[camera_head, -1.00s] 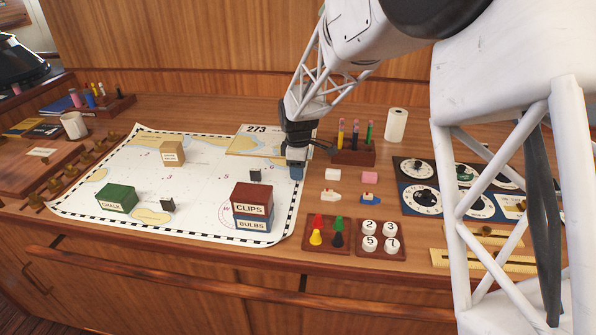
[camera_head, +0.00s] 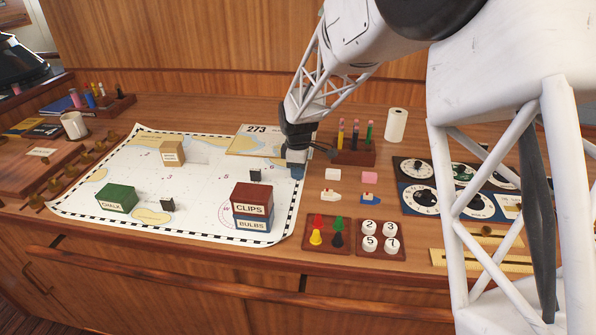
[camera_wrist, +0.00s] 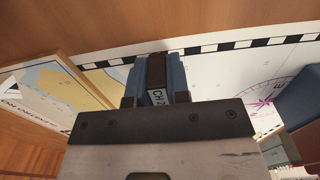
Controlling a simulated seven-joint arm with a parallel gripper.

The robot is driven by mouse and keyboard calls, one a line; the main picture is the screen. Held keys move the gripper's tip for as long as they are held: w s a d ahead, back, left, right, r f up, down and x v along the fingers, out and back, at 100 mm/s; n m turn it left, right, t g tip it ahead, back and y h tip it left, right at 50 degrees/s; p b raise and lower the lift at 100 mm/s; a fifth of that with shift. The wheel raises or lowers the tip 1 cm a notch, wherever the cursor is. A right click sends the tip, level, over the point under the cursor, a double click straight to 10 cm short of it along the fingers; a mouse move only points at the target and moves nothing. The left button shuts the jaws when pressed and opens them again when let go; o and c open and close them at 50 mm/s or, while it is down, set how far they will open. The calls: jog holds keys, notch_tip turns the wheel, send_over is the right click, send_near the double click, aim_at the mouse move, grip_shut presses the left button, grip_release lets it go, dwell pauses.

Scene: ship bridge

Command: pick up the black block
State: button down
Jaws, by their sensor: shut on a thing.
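In the head view the held block is hidden by the fingers. Two other small dark blocks lie on the chart, one (camera_head: 255,175) left of my gripper behind the red CLIPS box, and one (camera_head: 167,205) beside the green CHALK box.
The CLIPS box (camera_head: 252,198) sits on the blue BULBS box (camera_head: 252,222). The pencil holder (camera_head: 354,156) stands close right of my gripper. A tan box (camera_head: 172,153) and the CHALK box (camera_head: 117,198) stand on the chart (camera_head: 200,225). Its middle has free room.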

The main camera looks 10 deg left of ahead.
jog(key=shift+r, duration=0.15)
jog(key=shift+r, duration=0.55)
notch_tip(320, 180, up, 2)
jog(key=shift+r, duration=0.1)
jog(key=s+d, duration=0.2)
jog(key=s, duration=0.3)
jog(key=s+d+r, duration=0.1)
jog(key=s+d, duration=0.1)
jog(key=s, duration=0.3)
jog(key=s+d, duration=0.2)
jog(key=s, duration=0.2)
jog(key=shift+s+r, duration=0.2)
jog(key=shift+s, duration=0.2)
jog(key=shift+w, duration=0.1)
jog(key=w+a, duration=0.2)
jog(key=w, duration=0.3)
jog(key=w+a+r, duration=0.1)
jog(key=w+a, duration=0.2)
jog(key=w, duration=0.2)
jog(key=w+a, duration=0.3)
jog(key=w, duration=0.3)
jog(key=shift+r, duration=0.15)
jog(key=shift+w+a, duration=0.3)
jog(key=shift+w, duration=0.2)
jog(key=shift+w, duration=0.1)
